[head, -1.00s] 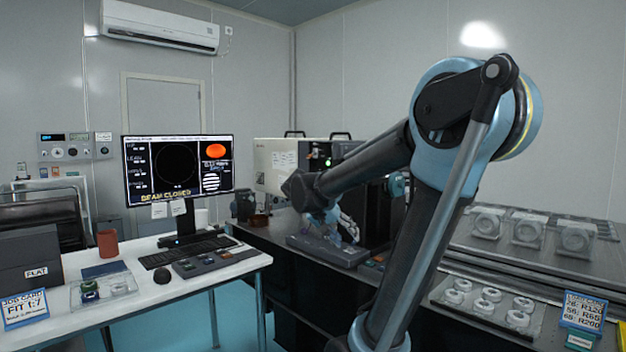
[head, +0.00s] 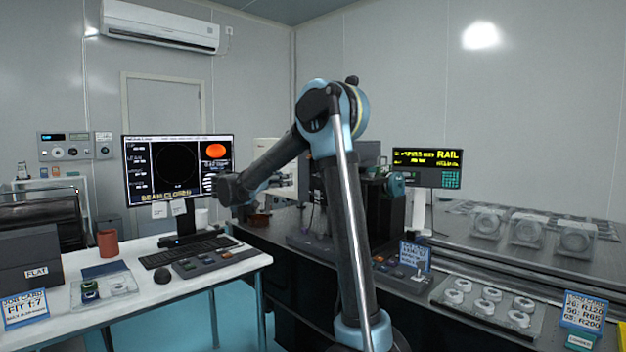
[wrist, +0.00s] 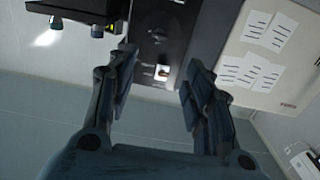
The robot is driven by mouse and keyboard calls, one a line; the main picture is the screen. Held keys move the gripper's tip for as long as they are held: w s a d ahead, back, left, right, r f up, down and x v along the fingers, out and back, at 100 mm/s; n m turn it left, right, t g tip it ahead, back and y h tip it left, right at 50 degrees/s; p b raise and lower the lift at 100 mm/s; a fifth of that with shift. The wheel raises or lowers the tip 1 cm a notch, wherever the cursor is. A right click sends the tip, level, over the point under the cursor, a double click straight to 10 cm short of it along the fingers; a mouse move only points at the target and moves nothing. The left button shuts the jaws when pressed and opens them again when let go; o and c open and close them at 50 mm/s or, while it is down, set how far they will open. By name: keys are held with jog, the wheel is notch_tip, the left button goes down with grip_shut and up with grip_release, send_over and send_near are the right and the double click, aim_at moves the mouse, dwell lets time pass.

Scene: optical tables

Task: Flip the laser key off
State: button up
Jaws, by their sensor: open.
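In the wrist view, my gripper (wrist: 159,66) is open and empty, its two fingers wide apart. Past and between the fingertips is a dark panel (wrist: 176,45) on the end of the cream laser housing (wrist: 238,70). A dark round knob, which looks like the laser key (wrist: 159,36), sits on this panel. A small white and reddish part (wrist: 163,72), perhaps a switch, lies beside it, between the fingers. I cannot make out the key's setting. In the head view, the laser housing (head: 267,151) is mostly hidden behind my arm.
A monitor (head: 178,168) reading "BEAM CLOSED" stands on the white desk (head: 215,275) at left. A dark device (wrist: 85,12) with a yellow label shows at the wrist view's top left.

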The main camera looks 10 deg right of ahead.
aim_at(313, 175)
jog(key=x, duration=1.7)
jog(key=shift+w+d, duration=0.1)
jog(key=c, duration=1)
